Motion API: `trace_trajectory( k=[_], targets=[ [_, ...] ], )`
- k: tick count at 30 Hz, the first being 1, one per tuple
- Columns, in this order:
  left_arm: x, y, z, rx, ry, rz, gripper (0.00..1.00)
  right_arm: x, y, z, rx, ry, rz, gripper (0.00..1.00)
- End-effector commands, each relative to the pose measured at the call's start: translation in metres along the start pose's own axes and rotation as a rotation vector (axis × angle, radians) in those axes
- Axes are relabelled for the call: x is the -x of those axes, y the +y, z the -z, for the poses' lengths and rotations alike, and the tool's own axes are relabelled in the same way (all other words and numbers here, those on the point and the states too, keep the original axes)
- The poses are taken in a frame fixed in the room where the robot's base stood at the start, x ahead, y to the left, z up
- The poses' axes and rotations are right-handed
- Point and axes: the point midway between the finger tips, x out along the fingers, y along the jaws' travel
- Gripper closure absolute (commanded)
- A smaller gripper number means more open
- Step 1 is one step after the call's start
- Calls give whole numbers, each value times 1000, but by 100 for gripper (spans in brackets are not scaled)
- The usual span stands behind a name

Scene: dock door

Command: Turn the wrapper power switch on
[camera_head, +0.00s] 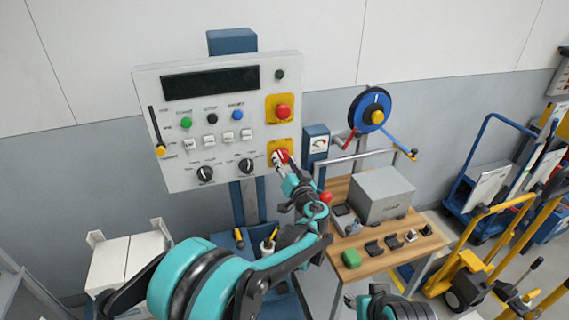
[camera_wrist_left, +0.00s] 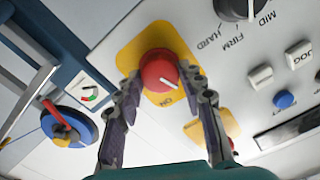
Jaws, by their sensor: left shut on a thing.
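The wrapper power switch is a red rotary knob (camera_head: 280,156) on a yellow plate (camera_head: 271,147), at the lower right of the white control panel (camera_head: 180,92). In the left wrist view the red knob (camera_wrist_left: 158,72) carries a white pointer mark slanting to the lower right. The label ON is printed just below it there. My left gripper (camera_head: 285,167) is at the knob and shut on it. In the left wrist view its fingers (camera_wrist_left: 164,95) stand on either side of the knob. Other labels around the switch are hidden or unreadable.
Above the switch is another red button (camera_head: 282,111) on yellow. Two black dials (camera_head: 205,174) and several small buttons lie to the left. A blue reel (camera_head: 371,110) and a wooden table (camera_head: 400,246) with a grey box (camera_head: 382,194) stand right. Part of my right arm shows at the bottom.

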Motion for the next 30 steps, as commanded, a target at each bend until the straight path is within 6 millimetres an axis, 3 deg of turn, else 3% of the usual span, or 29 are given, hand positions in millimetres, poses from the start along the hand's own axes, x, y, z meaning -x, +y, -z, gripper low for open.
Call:
trace_trajectory(
  k=[30],
  targets=[
    [0, 0, 0, -924, 0, -1, 90, -6, 0, -5, 0, 0, 0, 60]
  ],
)
